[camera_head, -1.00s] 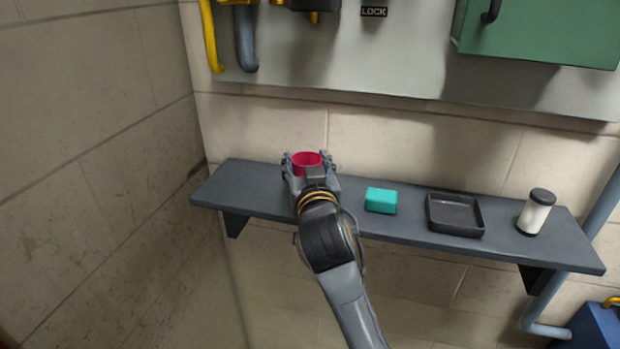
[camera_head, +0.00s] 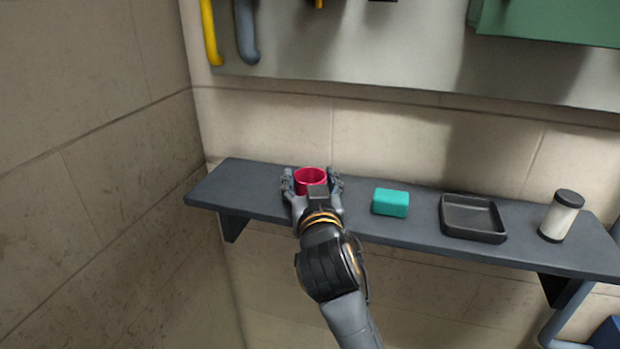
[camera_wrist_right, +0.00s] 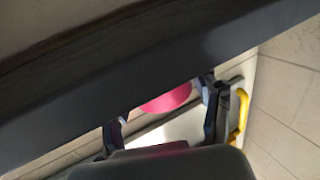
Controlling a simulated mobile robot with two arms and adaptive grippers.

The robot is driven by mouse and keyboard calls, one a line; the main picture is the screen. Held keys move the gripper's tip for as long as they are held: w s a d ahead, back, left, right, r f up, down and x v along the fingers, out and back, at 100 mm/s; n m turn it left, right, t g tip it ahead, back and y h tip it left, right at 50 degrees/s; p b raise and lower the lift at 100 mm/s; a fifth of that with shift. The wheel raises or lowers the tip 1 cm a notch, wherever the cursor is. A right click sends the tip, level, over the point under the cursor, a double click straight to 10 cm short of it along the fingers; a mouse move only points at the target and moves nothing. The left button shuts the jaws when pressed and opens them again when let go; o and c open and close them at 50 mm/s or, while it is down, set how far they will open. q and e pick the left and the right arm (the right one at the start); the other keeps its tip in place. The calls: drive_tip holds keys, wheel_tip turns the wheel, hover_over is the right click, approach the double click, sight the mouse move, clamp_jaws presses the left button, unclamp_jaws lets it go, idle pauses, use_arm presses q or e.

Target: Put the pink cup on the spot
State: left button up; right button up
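The pink cup (camera_head: 310,181) is upright at the left part of the dark shelf (camera_head: 235,180). My right gripper (camera_head: 312,184) is around it, one finger on each side. The cup also shows in the right wrist view (camera_wrist_right: 168,98), partly hidden by the dark shelf edge. There the fingers of my right gripper (camera_wrist_right: 164,118) are spread, with gaps beside the cup, so it looks open. The cup's base is hidden behind my right gripper. No marked spot can be made out. My left gripper is not in view.
To the right on the shelf are a teal block (camera_head: 390,202), a black square tray (camera_head: 472,236) and a white jar with a dark lid (camera_head: 561,216). A wall panel (camera_head: 400,60) with pipes is above. The shelf's left end is clear.

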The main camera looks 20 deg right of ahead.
drive_tip(key=shift+o, duration=0.6)
drive_tip(key=shift+w, duration=0.1)
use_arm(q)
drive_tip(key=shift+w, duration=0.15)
use_arm(e)
drive_tip(key=shift+r, duration=0.1)
drive_tip(key=shift+r, duration=0.2)
drive_tip(key=shift+s+a+f, duration=0.1)
drive_tip(key=shift+s+a, duration=0.05)
drive_tip(key=shift+s, duration=0.25)
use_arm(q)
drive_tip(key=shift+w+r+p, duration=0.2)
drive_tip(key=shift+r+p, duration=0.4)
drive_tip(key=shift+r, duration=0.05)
use_arm(e)
drive_tip(key=s+a, duration=0.2)
drive_tip(key=s, duration=0.9)
